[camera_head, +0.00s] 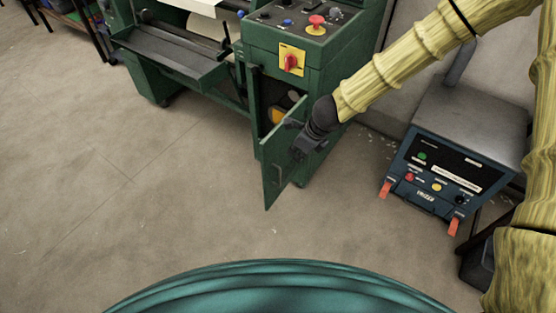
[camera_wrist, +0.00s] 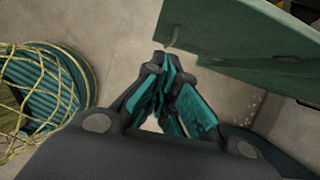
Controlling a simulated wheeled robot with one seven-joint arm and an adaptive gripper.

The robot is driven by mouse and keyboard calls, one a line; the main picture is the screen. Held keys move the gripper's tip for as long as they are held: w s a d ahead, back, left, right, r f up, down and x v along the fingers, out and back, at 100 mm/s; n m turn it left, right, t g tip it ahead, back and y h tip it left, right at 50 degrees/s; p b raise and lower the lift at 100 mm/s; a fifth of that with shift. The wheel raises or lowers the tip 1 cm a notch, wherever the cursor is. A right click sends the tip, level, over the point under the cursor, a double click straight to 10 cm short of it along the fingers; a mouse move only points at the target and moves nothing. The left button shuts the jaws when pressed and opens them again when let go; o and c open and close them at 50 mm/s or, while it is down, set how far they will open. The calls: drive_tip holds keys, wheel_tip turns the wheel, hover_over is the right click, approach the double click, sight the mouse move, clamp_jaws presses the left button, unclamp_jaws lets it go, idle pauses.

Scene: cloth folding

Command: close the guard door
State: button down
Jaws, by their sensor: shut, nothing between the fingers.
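The guard door (camera_head: 274,182) is a green panel on the lower front of the green machine (camera_head: 260,50). It stands swung open, out from the cabinet, and the opening behind it shows. My gripper (camera_head: 298,150) is at the door in the head view, overlapping its upper right part; I cannot tell whether it touches. In the wrist view the door (camera_wrist: 245,35) fills the upper right, with a small handle (camera_wrist: 173,37) just beyond my fingertips (camera_wrist: 163,62). The fingers are shut and empty.
A control panel with a red button (camera_head: 316,22) and a red-yellow switch (camera_head: 291,62) sits above the cabinet opening. A blue-grey power unit (camera_head: 434,172) stands to the right. The floor (camera_head: 120,200) left of the door is clear.

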drive_tip(key=w+a+f+p, duration=0.1)
drive_tip(key=w+a+f, duration=0.3)
drive_tip(key=f, duration=0.5)
drive_tip(key=shift+w+a, duration=0.3)
drive_tip(key=shift+a, duration=0.95)
